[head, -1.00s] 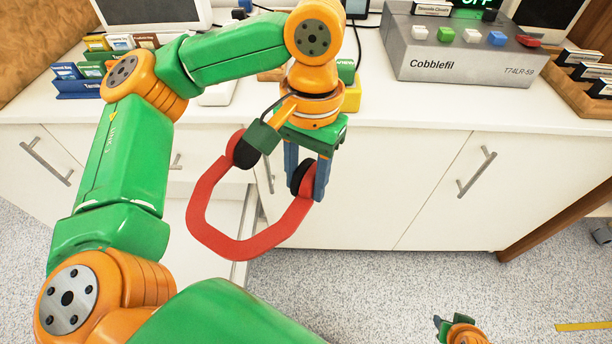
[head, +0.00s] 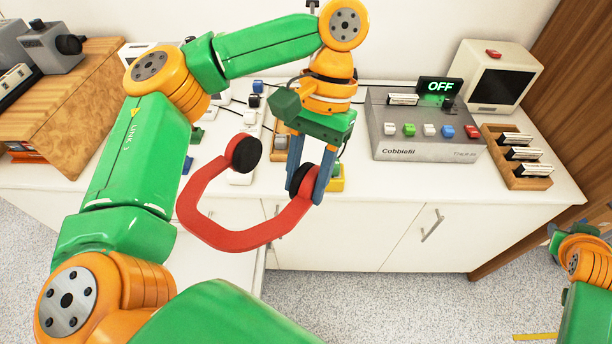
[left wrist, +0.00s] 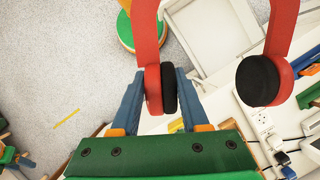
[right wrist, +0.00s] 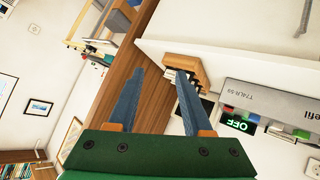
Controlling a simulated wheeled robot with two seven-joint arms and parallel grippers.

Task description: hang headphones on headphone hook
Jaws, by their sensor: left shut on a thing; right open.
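The red headphones (head: 240,240) have a wide angular band and black ear pads. My left gripper (head: 305,190) is shut on one ear cup and holds them in the air in front of the counter. The band hangs toward the lower left, and the other ear cup (head: 246,154) is free. In the left wrist view the held cup (left wrist: 160,90) is between the two blue fingers, with the free cup (left wrist: 258,81) to the right. My right gripper (right wrist: 155,95) is open and empty. I cannot make out a headphone hook in these frames.
A grey Cobblefil box (head: 425,125) with coloured buttons and an OFF display stands on the white counter (head: 375,182). A wooden rack (head: 517,157) and a small monitor (head: 503,77) are to its right. A wooden stand (head: 75,95) is at left. A power strip (head: 245,125) lies behind the headphones.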

